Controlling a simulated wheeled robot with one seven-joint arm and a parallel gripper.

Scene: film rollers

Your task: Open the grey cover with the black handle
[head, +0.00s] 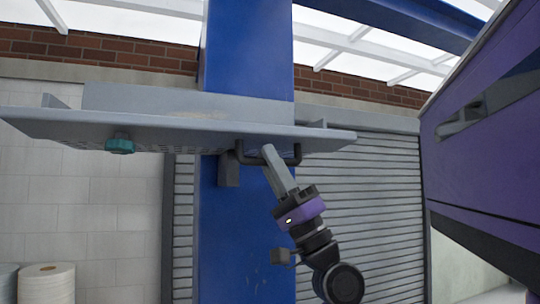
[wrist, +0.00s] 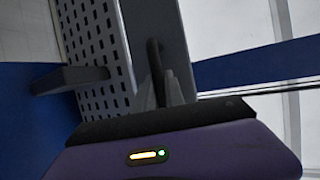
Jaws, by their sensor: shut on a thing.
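The grey cover (head: 180,130) is raised and seen from below and edge-on in the head view, close to level in front of a blue column. Its black handle (head: 297,155) hangs from the underside near the right end. My gripper (head: 268,152) reaches up from below right and is shut on the handle. In the wrist view the cover's perforated side (wrist: 95,45) stands at the upper left, and the dark handle (wrist: 155,70) rises behind my gripper (wrist: 172,90). The fingertips are partly hidden there.
A teal knob (head: 120,145) hangs under the cover's left part. The blue column (head: 245,60) stands behind it. A purple panel (head: 480,150) fills the right side. White rolls (head: 47,284) stand at the lower left. A grey slatted shutter (head: 370,200) is behind my arm.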

